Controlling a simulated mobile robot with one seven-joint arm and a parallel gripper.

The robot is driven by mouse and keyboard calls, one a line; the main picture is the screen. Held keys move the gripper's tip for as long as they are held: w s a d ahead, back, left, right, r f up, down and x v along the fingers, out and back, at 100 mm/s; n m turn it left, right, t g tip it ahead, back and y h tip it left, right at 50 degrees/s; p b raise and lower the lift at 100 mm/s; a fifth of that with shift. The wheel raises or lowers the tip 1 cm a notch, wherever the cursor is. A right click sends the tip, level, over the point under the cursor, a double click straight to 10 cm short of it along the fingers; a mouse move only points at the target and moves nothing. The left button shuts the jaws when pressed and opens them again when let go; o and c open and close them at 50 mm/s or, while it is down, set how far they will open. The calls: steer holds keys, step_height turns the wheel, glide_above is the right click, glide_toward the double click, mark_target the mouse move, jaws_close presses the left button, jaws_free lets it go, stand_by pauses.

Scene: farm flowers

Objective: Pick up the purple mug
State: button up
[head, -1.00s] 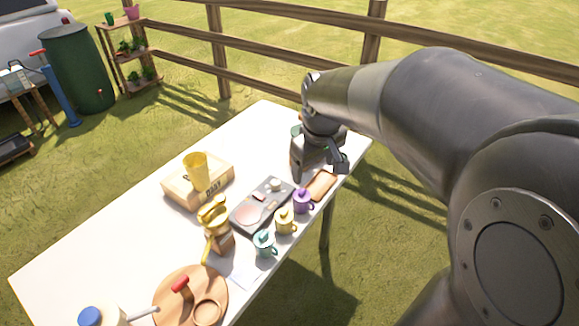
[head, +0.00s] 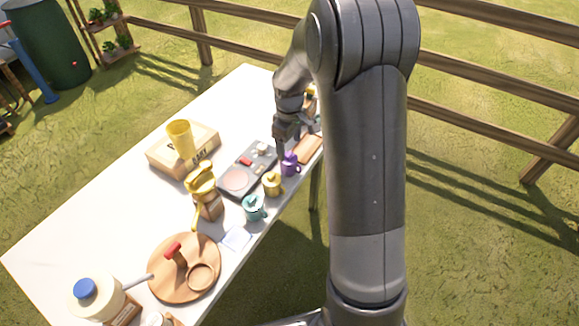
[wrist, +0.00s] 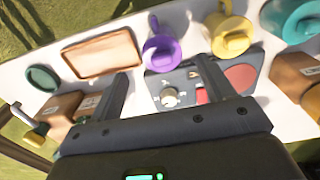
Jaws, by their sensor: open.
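The purple mug (head: 290,165) stands upright near the table's right edge in the head view, with a purple piece on top. In the wrist view the purple mug (wrist: 161,52) is at the upper middle, just beyond the gap between my fingertips. My gripper (wrist: 165,68) is open and empty, its two fingers spread apart. In the head view my gripper (head: 284,136) is close above and behind the mug, partly hidden by my own arm. I cannot tell whether a finger touches the mug.
A yellow mug (head: 272,184) and a teal mug (head: 254,208) stand in a row with it. A wooden tray (wrist: 103,53) lies on its other side. A box (head: 160,157) stands farther left. The table's left part (head: 75,225) is clear.

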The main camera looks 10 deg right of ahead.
mark_target(289, 154)
step_height(289, 154, down, 7)
steer(key=shift+s+r, duration=0.1)
steer(key=shift+s, duration=0.05)
stand_by(0.4)
steer(key=c, duration=1.1)
